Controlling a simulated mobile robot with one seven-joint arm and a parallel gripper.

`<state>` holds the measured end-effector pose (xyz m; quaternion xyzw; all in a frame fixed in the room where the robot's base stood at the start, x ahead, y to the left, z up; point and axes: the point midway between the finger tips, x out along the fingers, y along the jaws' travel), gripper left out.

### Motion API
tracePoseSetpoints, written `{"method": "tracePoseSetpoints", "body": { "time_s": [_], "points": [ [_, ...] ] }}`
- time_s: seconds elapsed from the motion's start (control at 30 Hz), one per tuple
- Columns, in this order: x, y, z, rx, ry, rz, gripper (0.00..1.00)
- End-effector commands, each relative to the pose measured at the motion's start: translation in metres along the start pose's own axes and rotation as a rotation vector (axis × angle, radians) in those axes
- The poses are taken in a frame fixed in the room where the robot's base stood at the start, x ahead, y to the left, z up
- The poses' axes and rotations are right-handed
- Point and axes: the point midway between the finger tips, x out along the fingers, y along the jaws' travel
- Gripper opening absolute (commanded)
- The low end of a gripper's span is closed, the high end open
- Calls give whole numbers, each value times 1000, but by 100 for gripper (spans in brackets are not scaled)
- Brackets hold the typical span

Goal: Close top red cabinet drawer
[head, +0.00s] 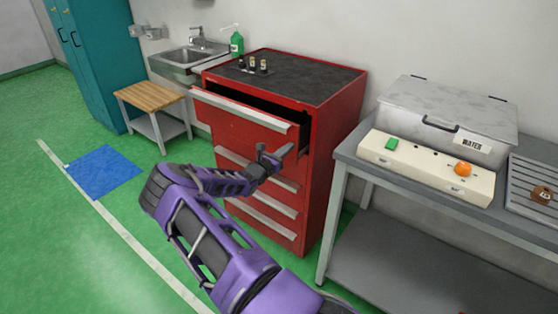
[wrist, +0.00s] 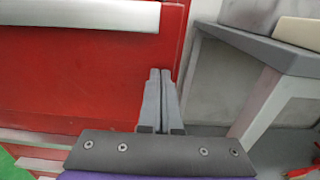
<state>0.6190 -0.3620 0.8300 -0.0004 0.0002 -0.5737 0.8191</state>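The red cabinet (head: 335,135) stands against the wall with its top drawer (head: 240,122) pulled out. A dark gap shows between that drawer's front and the cabinet body. The lower drawers look shut. My gripper (head: 283,153) is in front of the cabinet's right side, near the right end of the top drawer. In the wrist view, its two fingers (wrist: 161,88) are together with nothing between them. A red drawer front (wrist: 85,75) with a pale handle is behind and left of them there. I cannot tell whether the fingers touch it.
A grey bench (head: 350,150) stands close on the right, with a white button panel (head: 425,168) and a metal water box on it. Small bottles (head: 252,64) stand on the cabinet top. A wooden-topped stand (head: 150,97) is on the left.

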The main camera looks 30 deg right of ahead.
Motion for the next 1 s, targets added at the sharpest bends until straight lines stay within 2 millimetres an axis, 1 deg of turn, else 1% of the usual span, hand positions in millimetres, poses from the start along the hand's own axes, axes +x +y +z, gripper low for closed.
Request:
{"method": "tracePoseSetpoints", "body": {
  "time_s": [0.03, 0.2, 0.3, 0.4, 0.5, 0.63, 1.0],
  "points": [
    [15, -2, -6, 4, -2, -4, 0],
    [51, -1, -5, 4, -2, -2, 0],
    [67, -1, -4, 3, -1, -2, 0],
    [79, -1, -3, 3, -1, -1, 0],
    [87, 0, -2, 2, 0, -1, 0],
    [93, 0, -1, 2, 0, 0, 0],
    [97, 0, 4, 2, -4, 1, 0]
  ]
}}
